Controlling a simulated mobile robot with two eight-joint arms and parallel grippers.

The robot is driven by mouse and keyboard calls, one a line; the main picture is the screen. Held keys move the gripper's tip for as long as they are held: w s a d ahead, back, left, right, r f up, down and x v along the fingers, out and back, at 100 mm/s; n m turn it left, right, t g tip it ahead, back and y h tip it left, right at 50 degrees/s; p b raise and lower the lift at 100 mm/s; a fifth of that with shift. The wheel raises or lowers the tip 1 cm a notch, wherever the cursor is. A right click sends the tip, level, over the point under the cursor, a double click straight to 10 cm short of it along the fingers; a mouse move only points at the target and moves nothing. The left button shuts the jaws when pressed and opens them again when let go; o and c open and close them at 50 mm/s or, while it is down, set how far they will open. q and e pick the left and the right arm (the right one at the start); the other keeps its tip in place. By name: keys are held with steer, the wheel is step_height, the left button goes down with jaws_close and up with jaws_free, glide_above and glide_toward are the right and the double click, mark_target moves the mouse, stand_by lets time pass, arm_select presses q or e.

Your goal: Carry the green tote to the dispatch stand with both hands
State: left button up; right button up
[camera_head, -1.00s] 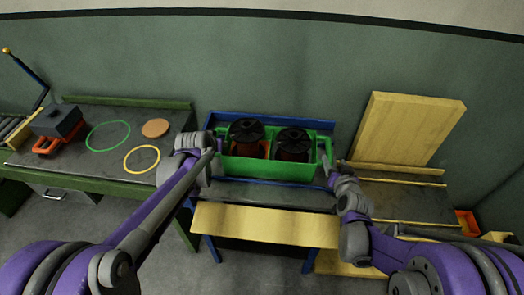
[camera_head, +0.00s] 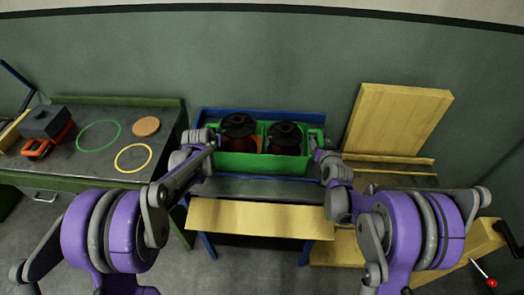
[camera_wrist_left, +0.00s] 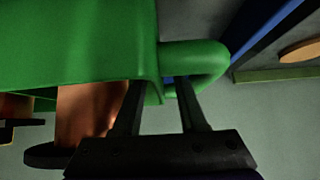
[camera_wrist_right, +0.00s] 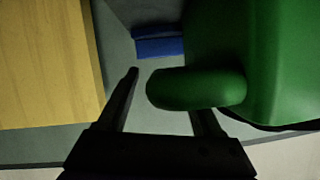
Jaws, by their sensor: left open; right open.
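The green tote (camera_head: 258,164) sits at the back of a blue-framed bench in the head view. It holds two dark spools (camera_head: 238,126) (camera_head: 284,134) with orange-brown cores. My left gripper (camera_head: 212,147) is at the tote's left end. In the left wrist view its open fingers (camera_wrist_left: 162,95) are at the left loop handle (camera_wrist_left: 205,62). My right gripper (camera_head: 318,152) is at the tote's right end. In the right wrist view its open fingers (camera_wrist_right: 165,95) lie either side of part of the right handle (camera_wrist_right: 195,88). Whether any finger touches is unclear. I cannot tell which surface is the dispatch stand.
The blue-framed bench (camera_head: 255,188) has a pale wooden board (camera_head: 260,217) along its front. A green-edged table (camera_head: 95,165) at left carries rings, an orange-brown disc (camera_head: 146,126) and a dark-topped orange item (camera_head: 45,128). A yellow wooden panel (camera_head: 397,122) stands at right.

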arm_select(q)
steer(key=shift+w+f, duration=0.35)
arm_select(e)
steer(key=shift+w+f, duration=0.15)
steer(key=shift+w, duration=0.3)
arm_select(q)
jaws_close()
arm_select(e)
steer(key=c, duration=0.7)
jaws_close()
arm_select(q)
steer(key=shift+r, duration=0.1)
